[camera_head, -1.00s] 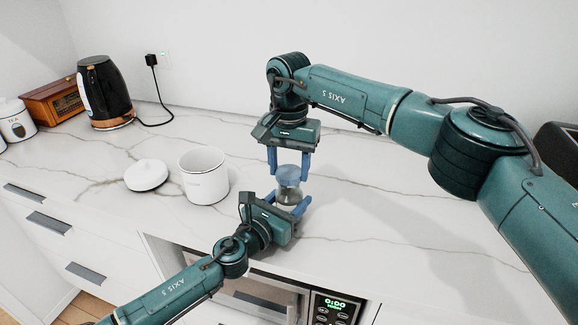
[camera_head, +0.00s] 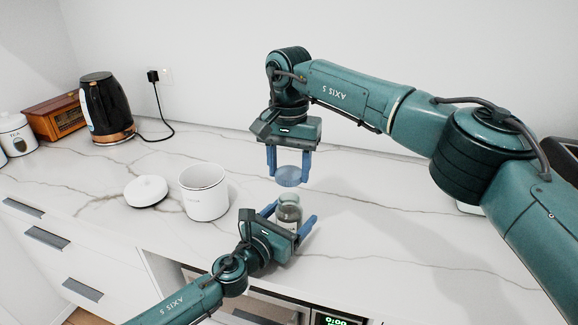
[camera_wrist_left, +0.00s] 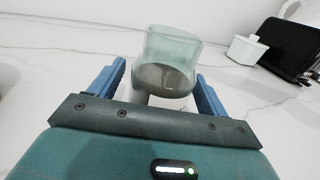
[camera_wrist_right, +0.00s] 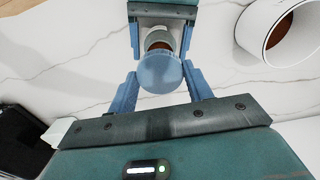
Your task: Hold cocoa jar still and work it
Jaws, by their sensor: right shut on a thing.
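The cocoa jar (camera_head: 290,209) is a clear glass jar with dark brown contents, upright on the counter and without a lid. It also shows in the left wrist view (camera_wrist_left: 170,70). My left gripper (camera_head: 288,218) is open around it, with one finger on each side and gaps between fingers and glass. My right gripper (camera_head: 289,180) is shut on the round blue jar lid (camera_head: 288,176), held in the air above the jar. In the right wrist view the lid (camera_wrist_right: 160,72) hides part of the jar (camera_wrist_right: 158,40).
A white canister (camera_head: 204,193), open and brown inside, stands left of the jar, with its white lid (camera_head: 146,190) beside it. A black kettle (camera_head: 105,108), wooden radio (camera_head: 56,118) and tea canister (camera_head: 15,133) are farther left.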

